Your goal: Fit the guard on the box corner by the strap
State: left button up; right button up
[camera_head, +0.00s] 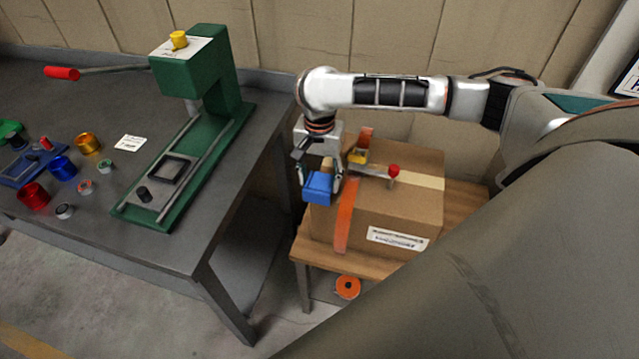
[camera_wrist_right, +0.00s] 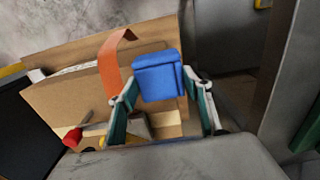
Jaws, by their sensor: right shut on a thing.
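A blue corner guard (camera_head: 318,187) is held between the fingers of my right gripper (camera_head: 320,179). It also shows between the fingertips in the right wrist view (camera_wrist_right: 157,76). The cardboard box (camera_head: 420,212) sits on a wooden stand. An orange strap (camera_head: 345,218) runs down the box's front face and stands out in a loop in the wrist view (camera_wrist_right: 109,66). The guard is at the left upper edge of the box, left of the strap; I cannot tell whether it touches the box. My left gripper is not in view.
A metal tensioner with a red knob (camera_head: 393,172) lies on the box top, with a yellow part (camera_head: 358,155) behind. A grey workbench (camera_head: 110,215) with a green press (camera_head: 215,80) stands left. An orange roll (camera_head: 347,287) is below the wooden stand (camera_head: 365,263).

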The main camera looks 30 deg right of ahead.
aim_at(320, 183)
notch_tip(320, 183, down, 2)
jog(key=shift+f, duration=0.1)
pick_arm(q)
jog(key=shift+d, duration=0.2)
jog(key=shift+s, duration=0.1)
pick_arm(e)
jog(key=shift+f, duration=0.15)
jog(key=o, duration=0.8)
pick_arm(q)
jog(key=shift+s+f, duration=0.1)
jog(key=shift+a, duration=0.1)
pick_arm(e)
jog(key=shift+r, duration=0.55)
notch_tip(320, 183, up, 11)
jog(key=shift+r, duration=0.15)
